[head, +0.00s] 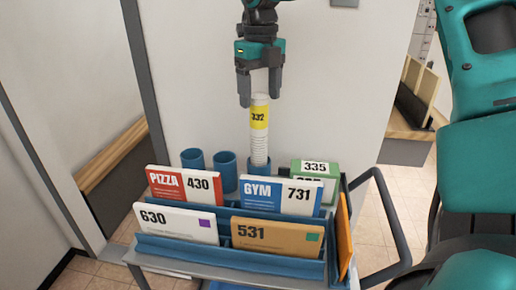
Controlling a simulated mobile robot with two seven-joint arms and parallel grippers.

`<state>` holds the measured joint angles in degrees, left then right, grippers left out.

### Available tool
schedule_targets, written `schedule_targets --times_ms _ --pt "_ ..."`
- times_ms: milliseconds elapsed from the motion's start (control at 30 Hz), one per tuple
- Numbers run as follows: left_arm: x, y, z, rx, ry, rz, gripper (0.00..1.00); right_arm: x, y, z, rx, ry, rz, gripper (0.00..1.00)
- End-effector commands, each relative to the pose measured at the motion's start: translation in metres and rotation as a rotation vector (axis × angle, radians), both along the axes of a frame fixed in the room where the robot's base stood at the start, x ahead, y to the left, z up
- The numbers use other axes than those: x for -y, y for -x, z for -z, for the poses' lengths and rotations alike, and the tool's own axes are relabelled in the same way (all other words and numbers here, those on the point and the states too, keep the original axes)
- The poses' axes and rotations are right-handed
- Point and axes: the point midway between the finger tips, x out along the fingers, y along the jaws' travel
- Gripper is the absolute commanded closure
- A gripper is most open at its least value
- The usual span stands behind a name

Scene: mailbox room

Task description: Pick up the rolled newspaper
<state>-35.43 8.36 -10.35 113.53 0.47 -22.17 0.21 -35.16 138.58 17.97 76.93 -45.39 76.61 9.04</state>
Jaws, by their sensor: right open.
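The rolled newspaper (258,144) is a slim white roll with a yellow band marked 332. It stands upright in a blue tube (258,178) at the back of the mail cart. My right gripper (259,98) hangs above it, pointing down, with its fingers open. The fingertips appear on either side of the roll's top end; contact cannot be told. The roll's lower end is hidden inside the tube. My left gripper is not in view.
The blue cart (235,268) holds upright mail marked 430 (185,186), 731 (297,197), 630 (176,222) and 531 (277,236). A green box 335 (316,168) stands right of the tube. Two empty blue tubes (225,172) stand left. A pale wall (350,90) is behind.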

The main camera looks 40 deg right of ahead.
Motion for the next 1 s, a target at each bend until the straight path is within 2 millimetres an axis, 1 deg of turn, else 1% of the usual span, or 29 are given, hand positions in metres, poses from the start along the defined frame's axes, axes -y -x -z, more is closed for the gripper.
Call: schedule_targets --times_ms 33,167,400,500,600,767,800,867,1000 --pt "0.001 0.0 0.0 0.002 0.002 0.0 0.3 0.0 0.0 0.005 -0.001 -0.001 0.0 0.26" --pt "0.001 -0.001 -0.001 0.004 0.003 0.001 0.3 0.0 0.0 0.013 0.0 -0.001 0.001 0.26" --pt "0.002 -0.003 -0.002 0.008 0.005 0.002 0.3 -0.002 -0.001 0.048 -0.002 -0.001 0.001 0.26" --pt "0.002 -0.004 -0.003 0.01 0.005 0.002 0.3 -0.002 -0.001 0.058 -0.001 -0.001 0.0 0.26" --pt "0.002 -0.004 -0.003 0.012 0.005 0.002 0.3 -0.002 -0.001 0.062 0.0 -0.001 0.0 0.26" --pt "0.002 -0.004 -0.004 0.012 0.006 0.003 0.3 -0.002 -0.001 0.062 0.001 -0.001 0.0 0.26" --pt "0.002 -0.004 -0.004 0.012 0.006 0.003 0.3 -0.002 -0.001 0.062 0.001 -0.001 0.0 0.27" --pt "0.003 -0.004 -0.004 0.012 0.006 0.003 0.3 -0.002 -0.001 0.062 0.001 -0.001 0.0 0.33" --pt "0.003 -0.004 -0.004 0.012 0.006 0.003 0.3 -0.002 -0.001 0.062 0.001 -0.001 0.0 0.46"
